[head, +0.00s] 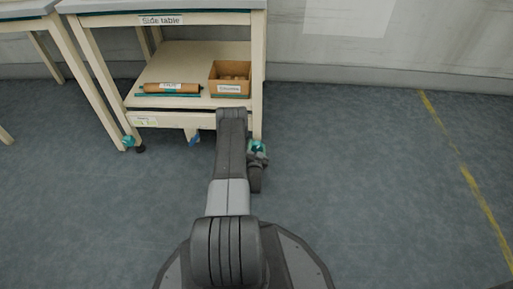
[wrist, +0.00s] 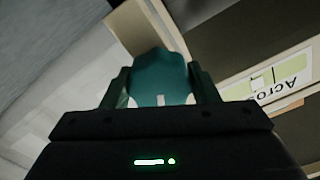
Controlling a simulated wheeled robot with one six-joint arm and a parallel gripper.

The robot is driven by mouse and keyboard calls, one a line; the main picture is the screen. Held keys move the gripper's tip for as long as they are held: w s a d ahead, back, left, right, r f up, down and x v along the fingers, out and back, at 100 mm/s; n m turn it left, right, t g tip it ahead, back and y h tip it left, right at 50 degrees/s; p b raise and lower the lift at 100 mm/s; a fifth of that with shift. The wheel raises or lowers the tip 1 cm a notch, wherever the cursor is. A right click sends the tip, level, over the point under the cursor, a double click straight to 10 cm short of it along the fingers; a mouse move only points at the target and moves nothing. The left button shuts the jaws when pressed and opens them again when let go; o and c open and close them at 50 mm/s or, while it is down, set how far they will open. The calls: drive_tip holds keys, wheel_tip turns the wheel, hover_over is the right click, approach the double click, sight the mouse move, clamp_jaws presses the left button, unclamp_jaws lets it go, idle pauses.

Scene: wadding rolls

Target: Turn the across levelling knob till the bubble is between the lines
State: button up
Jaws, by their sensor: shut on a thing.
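A teal knob (wrist: 158,76) stands between my gripper's two fingers (wrist: 162,92) in the wrist view, and the fingers are shut on it. In the head view my gripper (head: 258,152) is low by the side table's right front leg, with teal showing at it; my arm hides part of this area. A pale label reading "Acros…" (wrist: 280,94), cut off by the frame edge, is right of the knob. Its yellow-green level vial (wrist: 266,76) has dark lines; I cannot tell where the bubble lies. A small level label (head: 145,121) also shows on the table's front rail.
The side table (head: 200,48) holds a wrapped roll (head: 171,88) and an open box (head: 230,77) on its lower shelf. Another teal part (head: 128,142) is at its left front leg. The floor to the right is clear, with a yellow line (head: 465,172).

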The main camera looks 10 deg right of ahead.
drive_tip(key=shift+m, duration=0.8)
drive_tip(key=o, duration=0.9)
drive_tip(key=shift+o, duration=0.2)
drive_tip(key=p+v, duration=0.4)
drive_tip(key=v, duration=1)
drive_tip(key=shift+w, duration=0.1)
